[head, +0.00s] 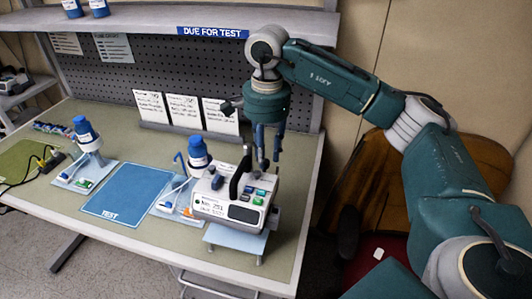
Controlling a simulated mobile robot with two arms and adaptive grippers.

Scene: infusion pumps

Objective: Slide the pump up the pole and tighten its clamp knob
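The white infusion pump (232,203) stands upright on a small light-blue stand (225,238) near the front right of the bench. It has a dark display, coloured buttons and a black upright part at its left top. My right gripper (268,168) points down above the pump's right rear, fingers apart, with nothing seen between them. It looks clear of the pump, though the exact gap is hard to judge. I cannot make out a pole or a clamp knob for certain. My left gripper is out of view.
A blue TEST mat (127,194) lies left of the pump. Blue-capped bottles (198,152) (85,130) stand on the bench with small trays. Paper cards (184,111) stand behind, below the DUE FOR TEST shelf (150,22).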

